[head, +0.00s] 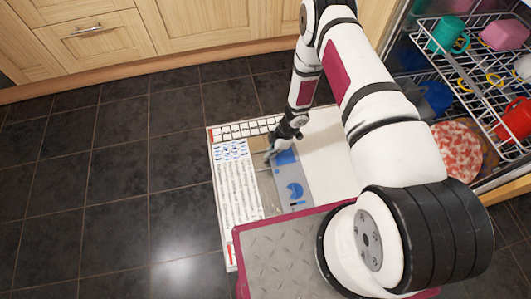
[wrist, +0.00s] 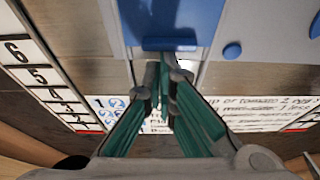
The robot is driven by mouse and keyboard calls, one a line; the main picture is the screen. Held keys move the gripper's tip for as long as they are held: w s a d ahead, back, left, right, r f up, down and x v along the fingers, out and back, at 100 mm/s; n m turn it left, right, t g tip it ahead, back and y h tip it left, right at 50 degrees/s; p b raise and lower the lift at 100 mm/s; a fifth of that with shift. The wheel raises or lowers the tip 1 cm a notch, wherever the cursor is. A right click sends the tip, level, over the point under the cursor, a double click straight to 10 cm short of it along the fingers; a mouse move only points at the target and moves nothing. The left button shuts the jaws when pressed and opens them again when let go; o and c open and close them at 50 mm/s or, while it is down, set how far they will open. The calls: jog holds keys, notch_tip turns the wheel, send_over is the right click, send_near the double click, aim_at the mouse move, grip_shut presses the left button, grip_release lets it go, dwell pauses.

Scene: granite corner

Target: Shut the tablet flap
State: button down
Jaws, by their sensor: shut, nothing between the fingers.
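The tablet flap (head: 285,157) is a blue plate on a grey dispenser panel (head: 284,174). In the wrist view the blue flap (wrist: 172,16) is at the top centre, with a darker blue lip (wrist: 170,44) along its near edge. I cannot tell how far it stands open. My gripper (head: 269,158) is at the left edge of the flap in the head view. In the wrist view the green fingers of my gripper (wrist: 164,68) are shut and empty, with their tips right by the lip. I cannot tell whether they touch it.
The panel sits in a pale open door (head: 330,150) with a printed strip (head: 237,190) along its left. A blue round part (head: 295,192) is beside the flap. Dish racks (head: 480,75) hold dishes at right. Wooden cabinets (head: 95,40) stand behind. Dark floor (head: 110,190) is clear at left.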

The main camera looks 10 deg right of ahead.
jog(key=shift+d, duration=0.25)
jog(key=a, duration=0.4)
jog(key=shift+a, duration=0.35)
jog(key=p+v, duration=0.4)
jog(key=v, duration=0.6)
